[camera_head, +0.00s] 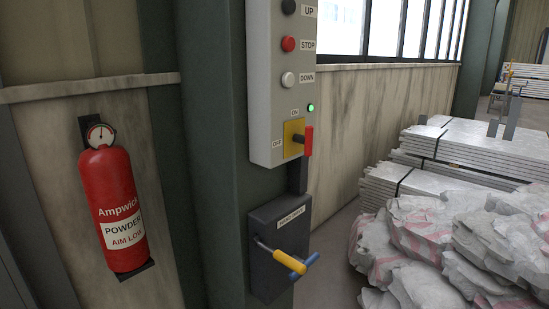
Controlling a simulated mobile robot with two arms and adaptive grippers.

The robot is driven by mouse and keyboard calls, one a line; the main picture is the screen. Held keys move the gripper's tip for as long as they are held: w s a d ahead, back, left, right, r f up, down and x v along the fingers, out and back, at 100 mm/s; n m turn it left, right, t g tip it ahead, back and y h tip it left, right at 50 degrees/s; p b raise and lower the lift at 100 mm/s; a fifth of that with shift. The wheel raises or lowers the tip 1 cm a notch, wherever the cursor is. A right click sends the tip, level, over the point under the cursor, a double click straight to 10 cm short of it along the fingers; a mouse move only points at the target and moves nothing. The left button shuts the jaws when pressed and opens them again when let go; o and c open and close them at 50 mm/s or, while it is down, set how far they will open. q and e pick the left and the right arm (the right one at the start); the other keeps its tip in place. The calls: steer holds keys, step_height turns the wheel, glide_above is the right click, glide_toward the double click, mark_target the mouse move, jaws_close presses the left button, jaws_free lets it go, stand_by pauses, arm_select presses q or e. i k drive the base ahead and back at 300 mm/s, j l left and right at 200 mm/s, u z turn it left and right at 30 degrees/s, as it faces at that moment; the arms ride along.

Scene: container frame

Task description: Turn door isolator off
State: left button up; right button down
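The door isolator is a red rotary handle (308,141) on a yellow plate (293,139). It sits at the bottom of a pale grey control box (262,90) on a dark green column. The plate is labelled ON above and OFF at its left. The red handle stands upright, on the right side of the plate. A green lamp (311,107) glows just above it. UP, STOP (289,43) and DOWN (288,79) buttons are higher on the box. Neither of my grippers is in view.
Below the box, a dark hand-crank unit (268,270) has a yellow and blue handle (290,262) sticking out. A red fire extinguisher (112,205) hangs on the wall at left. White sacks (410,240) and stacked panels (470,150) fill the right.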

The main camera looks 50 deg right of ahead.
mark_target(307, 140)
steer(key=z, duration=1.65)
